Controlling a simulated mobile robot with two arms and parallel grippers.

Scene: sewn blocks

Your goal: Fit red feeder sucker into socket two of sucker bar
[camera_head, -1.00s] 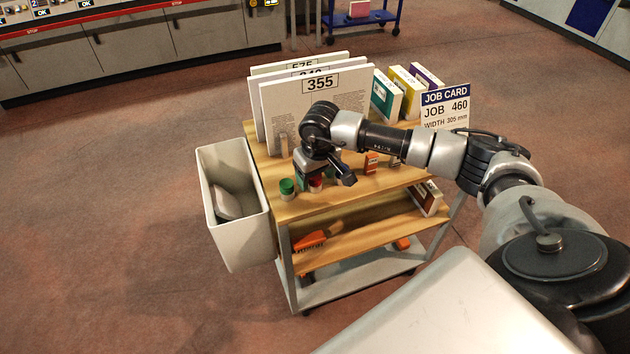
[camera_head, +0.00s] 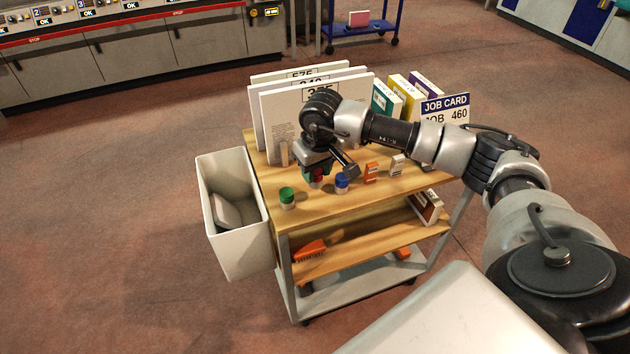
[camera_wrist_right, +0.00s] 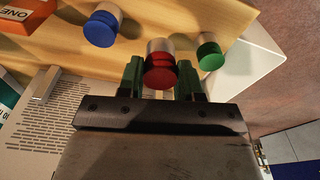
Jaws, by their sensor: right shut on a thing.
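My right gripper (camera_head: 318,176) is over the front part of the cart's wooden top. In the right wrist view its green fingers (camera_wrist_right: 160,78) are closed on either side of the red feeder sucker (camera_wrist_right: 160,70), which has a red cap and a metallic body. The red sucker also shows in the head view (camera_head: 316,182), partly hidden by the gripper. I cannot tell how far it is above the wood. A green-capped sucker (camera_head: 287,196) and a blue-capped sucker (camera_head: 341,183) stand on either side. I cannot make out the sucker bar or its sockets. My left gripper is out of view.
An orange block (camera_head: 371,172) and a white block (camera_head: 397,165) stand right of the blue sucker. An orange piece marked ONE (camera_wrist_right: 25,14) shows in the wrist view. Tall printed boards (camera_head: 280,115) stand behind. A grey bin (camera_head: 238,240) hangs at the cart's left.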

